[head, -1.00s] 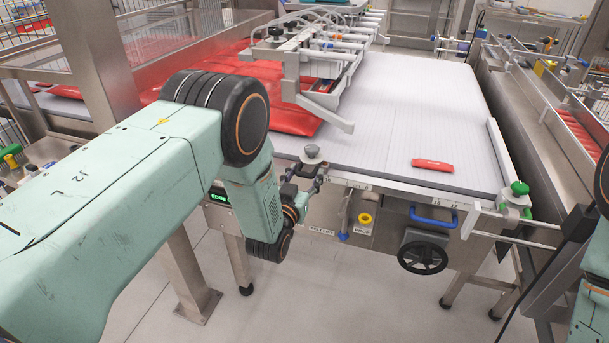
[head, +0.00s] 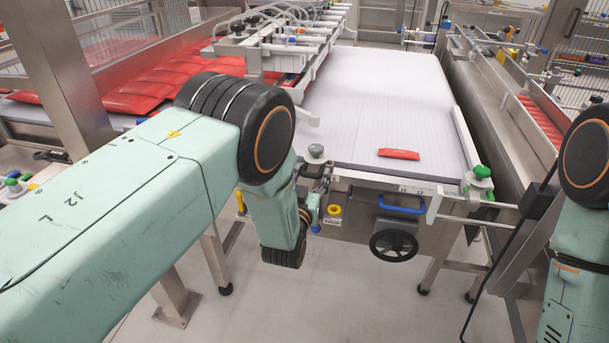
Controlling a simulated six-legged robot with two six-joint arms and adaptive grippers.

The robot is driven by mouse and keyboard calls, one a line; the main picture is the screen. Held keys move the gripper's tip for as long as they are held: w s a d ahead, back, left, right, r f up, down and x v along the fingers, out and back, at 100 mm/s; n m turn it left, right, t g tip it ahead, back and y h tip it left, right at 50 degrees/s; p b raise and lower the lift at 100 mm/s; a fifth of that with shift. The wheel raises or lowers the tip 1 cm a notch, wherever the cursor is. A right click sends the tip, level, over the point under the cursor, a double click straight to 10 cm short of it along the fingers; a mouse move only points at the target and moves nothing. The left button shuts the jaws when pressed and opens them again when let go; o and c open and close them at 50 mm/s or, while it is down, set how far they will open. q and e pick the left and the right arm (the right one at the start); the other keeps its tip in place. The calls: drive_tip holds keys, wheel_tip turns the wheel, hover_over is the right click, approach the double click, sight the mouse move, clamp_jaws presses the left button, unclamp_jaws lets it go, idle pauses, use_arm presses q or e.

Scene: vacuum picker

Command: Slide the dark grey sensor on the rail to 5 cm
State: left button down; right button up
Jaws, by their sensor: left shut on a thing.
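The dark grey sensor (head: 316,151), with a rounded grey knob on top, sits on the rail (head: 385,180) along the belt's front edge. It is toward the left end of the visible rail. My left gripper (head: 318,180) is shut on the sensor, just below the knob. My left forearm and wrist hide the rail farther left and part of the fingers. Marks on the rail's scale are too small to read. My right arm shows at the right edge, but its gripper is out of view.
A green-knobbed clamp (head: 482,172) stands at the rail's right end. A red packet (head: 398,154) lies on the white belt (head: 375,100).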

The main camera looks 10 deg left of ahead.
use_arm(q)
drive_tip(key=shift+r, duration=0.15)
drive_tip(key=c, duration=0.7)
unclamp_jaws()
drive_tip(key=shift+c, duration=0.2)
drive_tip(key=shift+s, duration=0.1)
drive_tip(key=shift+s, duration=0.35)
drive_tip(key=s, duration=1.1)
drive_tip(key=shift+s+a, duration=0.15)
drive_tip(key=shift+a, duration=0.15)
